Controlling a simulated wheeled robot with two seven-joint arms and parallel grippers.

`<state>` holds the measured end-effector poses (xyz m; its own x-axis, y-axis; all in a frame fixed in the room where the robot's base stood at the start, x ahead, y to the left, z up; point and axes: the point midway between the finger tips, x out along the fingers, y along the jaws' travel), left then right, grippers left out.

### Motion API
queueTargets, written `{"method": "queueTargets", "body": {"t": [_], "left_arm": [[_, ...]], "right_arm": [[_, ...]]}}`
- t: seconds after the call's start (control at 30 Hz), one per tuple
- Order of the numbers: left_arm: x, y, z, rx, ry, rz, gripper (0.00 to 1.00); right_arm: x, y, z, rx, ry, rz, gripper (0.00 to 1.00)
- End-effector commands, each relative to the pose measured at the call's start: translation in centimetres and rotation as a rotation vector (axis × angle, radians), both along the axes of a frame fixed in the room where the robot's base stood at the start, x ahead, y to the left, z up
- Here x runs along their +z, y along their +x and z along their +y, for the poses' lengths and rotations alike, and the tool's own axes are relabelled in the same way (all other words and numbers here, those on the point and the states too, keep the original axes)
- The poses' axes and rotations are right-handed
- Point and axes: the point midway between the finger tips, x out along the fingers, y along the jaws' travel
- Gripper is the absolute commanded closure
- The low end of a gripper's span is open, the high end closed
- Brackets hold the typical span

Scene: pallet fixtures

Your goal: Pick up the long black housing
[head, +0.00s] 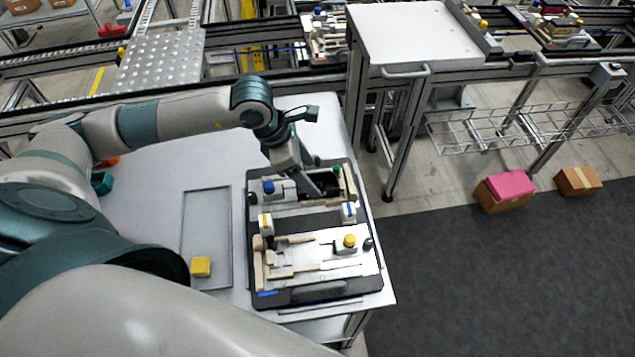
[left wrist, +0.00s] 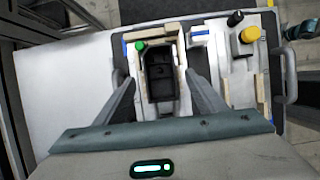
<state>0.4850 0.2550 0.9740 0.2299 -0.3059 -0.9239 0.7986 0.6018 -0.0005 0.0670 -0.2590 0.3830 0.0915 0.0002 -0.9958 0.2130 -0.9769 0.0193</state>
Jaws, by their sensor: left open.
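The long black housing (left wrist: 160,78) sits in a pale wooden fixture on the pallet and shows in the left wrist view as a dark, hollow, elongated part. In the head view the housing (head: 325,182) is partly hidden by my gripper. My left gripper (head: 316,188) is open above it. In the left wrist view the fingers (left wrist: 160,92) stand one on each side of the housing, apart from it. I cannot tell how high the fingertips are above it. My right gripper is not in view.
The black pallet (head: 318,294) on the white table also carries wooden strips, a blue-capped part (head: 268,187), a green knob (head: 337,169) and a yellow knob (head: 349,240). A grey tray (head: 206,193) with a yellow block (head: 201,267) lies to the left.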

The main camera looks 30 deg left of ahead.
Motion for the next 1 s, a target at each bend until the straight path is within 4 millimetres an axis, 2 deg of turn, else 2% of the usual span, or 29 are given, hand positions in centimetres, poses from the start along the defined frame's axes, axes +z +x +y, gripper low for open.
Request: {"method": "queueTargets", "body": {"t": [0.07, 0.3, 0.77, 0.97, 1.0], "left_arm": [[-0.4, 0.0, -0.2, 0.001, -0.001, 0.003, 0.36], [-2.6, 0.6, -0.8, 0.001, 0.0, 0.0, 0.36], [-2.7, 0.6, -0.8, 0.001, 0.0, 0.0, 0.36], [-2.7, 0.6, -0.8, 0.001, 0.0, 0.0, 0.81], [-2.7, 0.6, -0.8, 0.001, 0.0, 0.0, 0.83]], "right_arm": [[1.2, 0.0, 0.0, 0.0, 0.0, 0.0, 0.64], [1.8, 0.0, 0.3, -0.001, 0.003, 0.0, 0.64], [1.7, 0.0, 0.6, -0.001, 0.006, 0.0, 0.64], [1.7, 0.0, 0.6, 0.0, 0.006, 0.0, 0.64], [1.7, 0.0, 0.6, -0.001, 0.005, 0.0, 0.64]]}}
